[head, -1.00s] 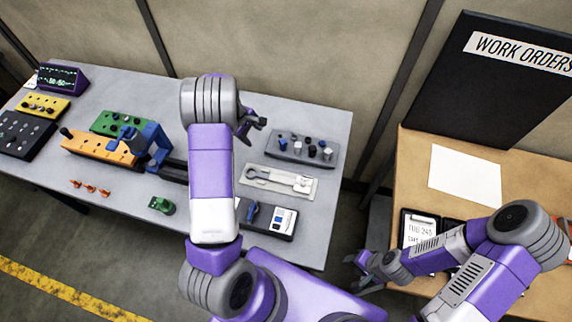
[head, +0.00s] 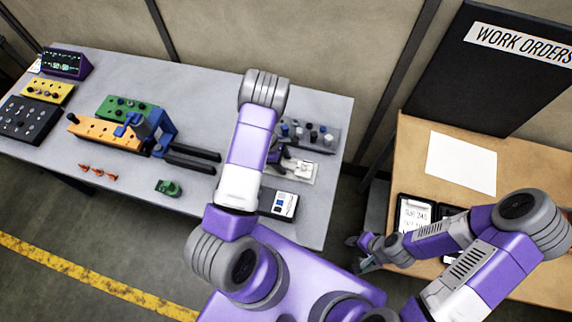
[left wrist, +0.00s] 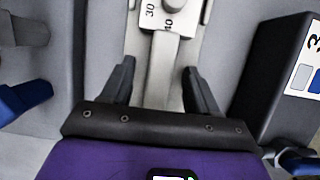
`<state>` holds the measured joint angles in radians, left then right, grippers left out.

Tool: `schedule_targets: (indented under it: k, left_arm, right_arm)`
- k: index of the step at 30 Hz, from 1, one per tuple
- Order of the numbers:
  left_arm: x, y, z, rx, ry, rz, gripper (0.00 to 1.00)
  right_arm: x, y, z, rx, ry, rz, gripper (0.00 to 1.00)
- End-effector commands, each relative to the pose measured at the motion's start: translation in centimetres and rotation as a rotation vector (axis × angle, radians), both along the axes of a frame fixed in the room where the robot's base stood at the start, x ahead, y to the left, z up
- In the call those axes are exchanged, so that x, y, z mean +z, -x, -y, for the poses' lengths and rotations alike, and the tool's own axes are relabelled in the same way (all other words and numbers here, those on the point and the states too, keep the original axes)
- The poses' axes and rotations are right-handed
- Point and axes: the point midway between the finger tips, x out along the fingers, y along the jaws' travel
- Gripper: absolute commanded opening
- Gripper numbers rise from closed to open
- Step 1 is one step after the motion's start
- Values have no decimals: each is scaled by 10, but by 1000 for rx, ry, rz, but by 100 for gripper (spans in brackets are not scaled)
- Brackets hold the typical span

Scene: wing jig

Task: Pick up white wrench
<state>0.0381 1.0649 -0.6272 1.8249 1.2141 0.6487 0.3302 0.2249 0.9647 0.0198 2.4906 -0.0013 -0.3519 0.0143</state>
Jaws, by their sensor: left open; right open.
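The pale wrench (left wrist: 161,75) lies on a light tray (head: 302,178) on the right part of the grey table. In the head view it is partly hidden by my left gripper (head: 286,161). In the left wrist view the open fingers of my left gripper (left wrist: 158,72) stand on either side of the wrench's shaft, with gaps on both sides. I cannot tell their height over the tray. My right gripper (head: 362,254) is open and empty, low by the front edge of the wooden table, far from the wrench.
A box with a pale panel (head: 282,204) sits just in front of the tray. A grey block with several knobs (head: 318,133) sits behind it. Left are an orange fixture (head: 108,133) with a blue clamp (head: 160,128) and a green part (head: 168,188). Clear tabletop (head: 215,125) lies between.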

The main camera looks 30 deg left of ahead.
Motion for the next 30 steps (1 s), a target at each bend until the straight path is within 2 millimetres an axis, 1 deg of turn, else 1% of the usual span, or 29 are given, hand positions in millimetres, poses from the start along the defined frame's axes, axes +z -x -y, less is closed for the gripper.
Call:
schedule_targets:
  k: [14, 17, 24, 26, 30]
  left_arm:
    - [-1, 0, 0, -1, 0, 1, 60]
    - [-1, 0, 0, -1, -1, 0, 46]
    - [-1, 0, 0, -1, -1, 0, 9]
    - [-1, 0, 0, -1, -1, 0, 0]
    - [-1, 0, 0, -1, -1, 0, 0]
  right_arm:
    - [-2, 0, 0, 0, 0, 0, 43]
    - [-2, 0, 0, 0, 0, 0, 43]
    - [-2, 0, 0, 0, 0, 0, 43]
    - [-2, 0, 0, 0, 0, 0, 43]
    - [-2, 0, 0, 0, 0, 0, 43]
